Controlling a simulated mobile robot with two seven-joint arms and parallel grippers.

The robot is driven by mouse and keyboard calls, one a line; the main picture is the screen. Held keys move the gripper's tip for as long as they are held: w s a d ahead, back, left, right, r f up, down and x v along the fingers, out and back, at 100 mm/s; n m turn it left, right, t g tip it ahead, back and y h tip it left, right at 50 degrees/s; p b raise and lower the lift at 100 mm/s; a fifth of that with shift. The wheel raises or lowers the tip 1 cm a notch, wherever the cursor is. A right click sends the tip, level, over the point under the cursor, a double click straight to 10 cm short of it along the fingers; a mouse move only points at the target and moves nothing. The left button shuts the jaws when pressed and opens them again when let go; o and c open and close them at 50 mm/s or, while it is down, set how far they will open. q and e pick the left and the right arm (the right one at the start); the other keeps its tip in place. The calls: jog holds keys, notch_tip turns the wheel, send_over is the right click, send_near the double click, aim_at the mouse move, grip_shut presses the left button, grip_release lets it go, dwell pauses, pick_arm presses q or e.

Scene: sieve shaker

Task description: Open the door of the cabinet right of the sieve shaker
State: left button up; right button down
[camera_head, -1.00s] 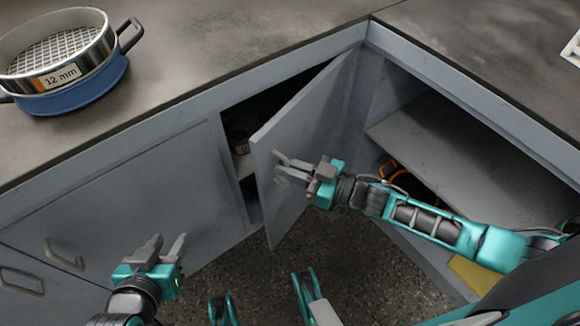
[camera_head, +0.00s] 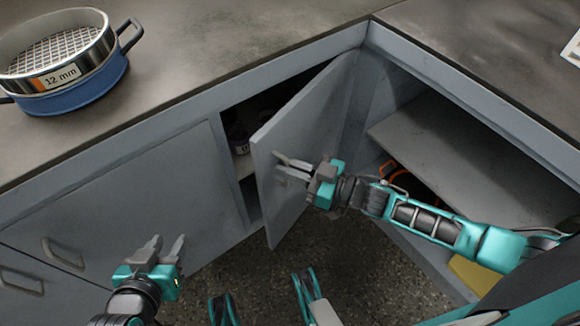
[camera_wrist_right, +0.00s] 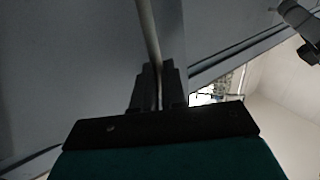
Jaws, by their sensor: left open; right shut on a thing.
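The grey cabinet door (camera_head: 300,140) stands partly open, swung out from its frame, with a dark gap along its left side. My right gripper (camera_head: 287,168) is shut on the door's handle (camera_wrist_right: 147,30), which shows as a pale bar between the fingers in the right wrist view (camera_wrist_right: 158,85). My left gripper (camera_head: 163,250) is open and empty, in front of the closed cabinet at the left. A sieve (camera_head: 62,55) marked "12 mm" with a blue base stands on the counter at the upper left. The shaker itself cannot be made out.
The closed cabinet front (camera_head: 120,200) at the left has handles (camera_head: 62,252). An open shelf (camera_head: 470,165) is at the right, with an orange item (camera_head: 388,168) beneath it and a yellow one (camera_head: 475,275) lower down. The speckled floor (camera_head: 330,255) before the door is clear.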

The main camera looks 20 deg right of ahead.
pick_arm(q)
jog(key=shift+s, duration=0.2)
pick_arm(e)
jog(key=shift+s+d+f, duration=0.1)
jog(key=shift+s+d, duration=0.05)
jog(key=shift+s, duration=0.25)
dwell(0.3)
